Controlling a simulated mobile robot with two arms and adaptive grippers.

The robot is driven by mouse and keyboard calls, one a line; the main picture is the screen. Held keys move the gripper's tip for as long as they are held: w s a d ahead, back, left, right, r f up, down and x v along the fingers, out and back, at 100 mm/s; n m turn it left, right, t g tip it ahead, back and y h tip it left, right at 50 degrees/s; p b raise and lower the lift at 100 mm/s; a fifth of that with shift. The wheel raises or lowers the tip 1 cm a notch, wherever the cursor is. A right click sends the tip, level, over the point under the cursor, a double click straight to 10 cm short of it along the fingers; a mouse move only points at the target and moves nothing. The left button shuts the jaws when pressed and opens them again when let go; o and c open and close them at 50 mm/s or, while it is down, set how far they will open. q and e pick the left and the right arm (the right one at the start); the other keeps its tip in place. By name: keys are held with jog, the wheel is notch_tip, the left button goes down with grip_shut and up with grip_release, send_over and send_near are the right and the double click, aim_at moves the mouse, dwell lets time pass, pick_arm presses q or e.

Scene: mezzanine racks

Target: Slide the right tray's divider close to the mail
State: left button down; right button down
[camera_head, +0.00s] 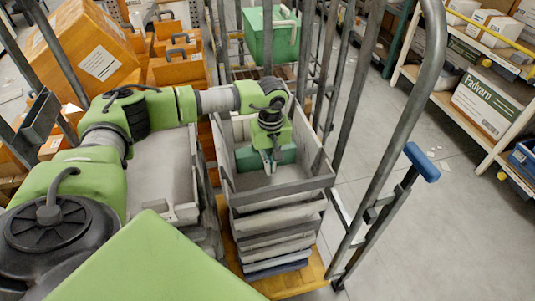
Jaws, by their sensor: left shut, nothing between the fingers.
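The right tray (295,186) is a grey open tray on top of a stack inside the cart. Its divider (288,155), a dark green plate, stands across the inside of the tray. My left gripper (269,169) points down into the right tray, in front of the divider and overlapping it in the picture. Its fingers are shut with nothing between them. I cannot tell whether the fingertips touch the divider. I cannot make out the mail clearly in the tray. My right gripper is not in view.
Another grey tray (181,212) stands to the left, partly behind my arm. Metal cart rails (418,90) rise on the right. Grey floor lies open beyond, before a shelf of boxes (484,104).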

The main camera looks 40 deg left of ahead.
pick_arm(q)
jog(key=shift+w+a+b, duration=1.4)
jog(key=shift+w+a, duration=0.2)
jog(key=shift+a, duration=0.25)
jog(key=shift+w+a+b, duration=0.85)
jog(key=shift+w+a, duration=0.3)
jog(key=shift+a, duration=0.2)
jog(key=shift+w+a+b, duration=0.6)
jog(key=shift+w+a, duration=0.1)
jog(key=shift+a, duration=0.15)
dwell(0.5)
jog(key=shift+s+d, duration=0.1)
jog(key=shift+s+d+p, duration=0.4)
jog(key=shift+d+p, duration=0.05)
dwell(0.3)
